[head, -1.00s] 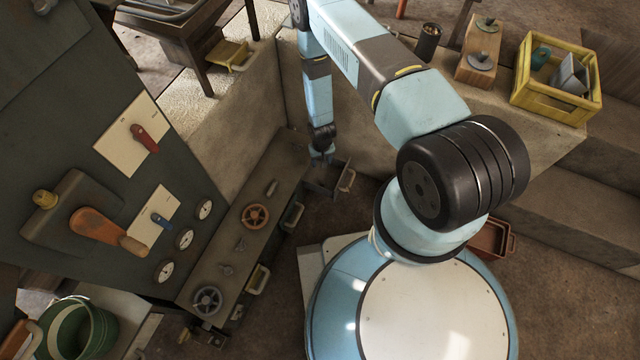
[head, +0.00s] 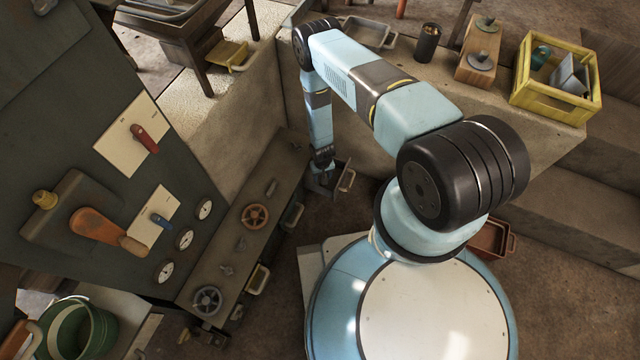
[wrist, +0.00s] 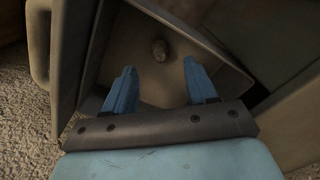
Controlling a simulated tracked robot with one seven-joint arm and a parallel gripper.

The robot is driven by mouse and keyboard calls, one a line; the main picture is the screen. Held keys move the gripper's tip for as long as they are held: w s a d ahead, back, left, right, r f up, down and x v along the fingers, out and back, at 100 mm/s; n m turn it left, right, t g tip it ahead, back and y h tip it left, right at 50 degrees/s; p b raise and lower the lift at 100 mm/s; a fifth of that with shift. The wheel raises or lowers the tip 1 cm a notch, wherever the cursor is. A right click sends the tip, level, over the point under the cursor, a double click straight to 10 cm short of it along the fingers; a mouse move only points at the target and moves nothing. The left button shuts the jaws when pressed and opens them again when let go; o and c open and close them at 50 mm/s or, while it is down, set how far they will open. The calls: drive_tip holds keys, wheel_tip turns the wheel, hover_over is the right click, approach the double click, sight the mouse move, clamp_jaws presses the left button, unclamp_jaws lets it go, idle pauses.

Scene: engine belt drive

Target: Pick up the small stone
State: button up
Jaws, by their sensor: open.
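The small stone (wrist: 160,49) is a rounded brownish-grey lump in the wrist view. It lies on the bottom of an open drawer (wrist: 115,50). My gripper (wrist: 159,77) has its two blue fingers apart and pointing down into the drawer. The stone lies just beyond the fingertips, about midway between them in the picture, and nothing is held. In the head view my gripper (head: 320,170) is at the open drawer (head: 338,188) at the far end of the cabinet. The stone does not show in the head view.
The cabinet (head: 262,195) carries an orange handwheel (head: 255,216) and a grey handwheel (head: 207,300) on top. A yellow crate (head: 555,105) and a wooden block (head: 478,60) stand on the ledge at the right.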

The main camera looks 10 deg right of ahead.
drive_tip(key=shift+s+f, duration=0.15)
drive_tip(key=shift+f, duration=2.45)
drive_tip(key=shift+c, duration=0.4)
clamp_jaws()
